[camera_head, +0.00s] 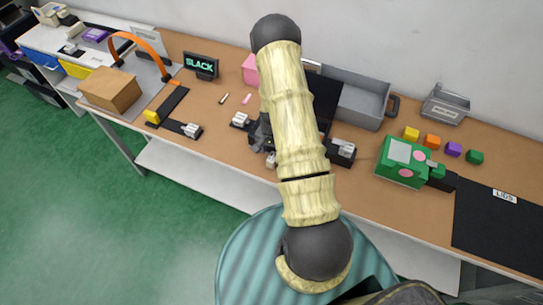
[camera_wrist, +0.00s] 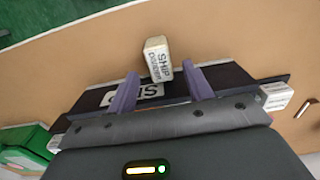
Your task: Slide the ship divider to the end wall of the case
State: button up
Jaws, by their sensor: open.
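The ship divider shows in the wrist view as a pale block with "SHIP DIVIDER" lettering (camera_wrist: 158,61). It stands at the dark case (camera_wrist: 240,80), on the side away from my palm. My gripper (camera_wrist: 160,71) is open, with one purple finger on each side of the block. The block appears between or just beyond the fingertips, and I cannot tell whether either finger touches it. A label on the case is partly hidden by my left finger. White blocks mark the case's two ends. In the head view my arm hides most of the case (camera_head: 340,155).
The green box (camera_head: 403,162) stands right of the case, with small coloured cubes (camera_head: 432,141) behind it. A grey bin (camera_head: 362,98) stands behind my arm. The yellow-ended slider (camera_head: 168,106) lies to the left. Brown tabletop in front of the case is clear.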

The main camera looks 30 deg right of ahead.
aim_at(272, 157)
jog(key=shift+f+p, duration=0.5)
jog(key=shift+f, duration=1.85)
jog(key=shift+c, duration=0.4)
grip_shut()
